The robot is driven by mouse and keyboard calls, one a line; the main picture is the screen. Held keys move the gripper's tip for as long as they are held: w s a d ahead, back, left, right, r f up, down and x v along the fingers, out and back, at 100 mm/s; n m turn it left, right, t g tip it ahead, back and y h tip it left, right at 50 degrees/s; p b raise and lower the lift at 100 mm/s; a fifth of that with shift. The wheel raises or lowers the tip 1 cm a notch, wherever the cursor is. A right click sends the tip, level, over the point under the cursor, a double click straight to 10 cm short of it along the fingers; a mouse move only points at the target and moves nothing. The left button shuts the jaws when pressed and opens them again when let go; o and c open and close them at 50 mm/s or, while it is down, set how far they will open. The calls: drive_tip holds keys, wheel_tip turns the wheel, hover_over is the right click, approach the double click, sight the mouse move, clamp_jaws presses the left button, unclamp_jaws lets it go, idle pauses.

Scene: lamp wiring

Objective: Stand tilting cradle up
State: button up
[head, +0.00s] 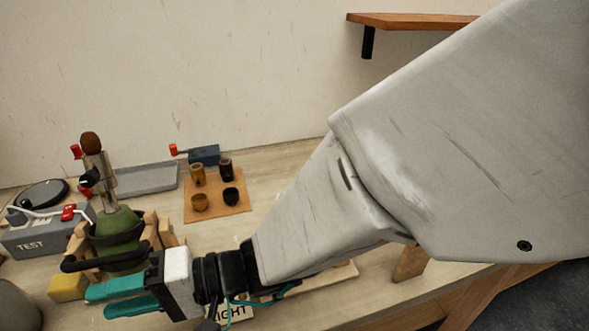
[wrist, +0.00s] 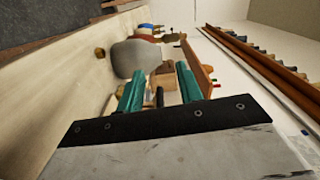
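The wooden cradle (head: 150,228) stands at the left of the bench in the head view. It holds a green lamp body (head: 118,222) whose metal neck (head: 100,172) points up, leaning slightly left. A black bar handle (head: 100,261) runs across the cradle's near side. My gripper (head: 97,302) is low in front of the cradle, its teal fingers pointing left. In the wrist view the fingers (wrist: 158,85) are apart, with a small black part (wrist: 160,96) and a brown block (wrist: 165,77) showing between them. I cannot tell whether the fingers touch the handle.
A grey TEST box (head: 45,238) stands left of the cradle, and a yellow block (head: 67,288) lies beside it. A grey tray (head: 147,178) and a board (head: 232,206) with several cups lie behind. My arm hides much of the right side.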

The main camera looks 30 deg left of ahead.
drive_tip(key=s+d, duration=0.3)
drive_tip(key=d, duration=0.4)
drive_tip(key=shift+d+r, duration=0.3)
drive_tip(key=shift+r, duration=0.05)
